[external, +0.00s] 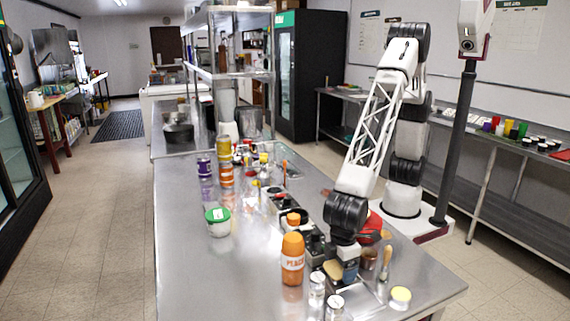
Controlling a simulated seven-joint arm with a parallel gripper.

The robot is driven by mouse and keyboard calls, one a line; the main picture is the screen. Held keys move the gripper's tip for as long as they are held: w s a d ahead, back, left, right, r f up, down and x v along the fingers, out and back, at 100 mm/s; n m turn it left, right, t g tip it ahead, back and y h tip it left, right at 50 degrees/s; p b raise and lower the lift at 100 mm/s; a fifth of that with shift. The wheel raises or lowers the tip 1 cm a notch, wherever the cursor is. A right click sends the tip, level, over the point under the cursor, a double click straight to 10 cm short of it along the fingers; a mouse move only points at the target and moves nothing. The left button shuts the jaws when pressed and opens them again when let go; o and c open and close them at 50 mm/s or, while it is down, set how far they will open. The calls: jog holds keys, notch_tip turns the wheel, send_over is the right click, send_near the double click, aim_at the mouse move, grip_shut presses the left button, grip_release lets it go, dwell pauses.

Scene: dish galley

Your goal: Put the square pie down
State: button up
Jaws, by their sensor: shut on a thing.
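My gripper (344,272) is at the near right part of the steel counter (185,270), pointing down among jars and bottles. It is shut on a small tan piece (333,271), which I take to be the square pie. The piece is low over the counter, and its shape is too small to make out. My gripper and the things around it hide part of it. I cannot tell whether it touches the surface below.
An orange bottle (292,260) stands just left of my gripper. A green-lidded tub (217,221) is farther left. The counter's near left is clear.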

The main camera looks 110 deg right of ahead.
aim_at(340, 267)
jog(key=shift+f, duration=0.1)
jog(key=o, duration=0.7)
notch_tip(340, 267, up, 12)
dwell(0.7)
dwell(0.6)
jog(key=shift+d+r, duration=0.1)
jog(key=shift+r, duration=0.1)
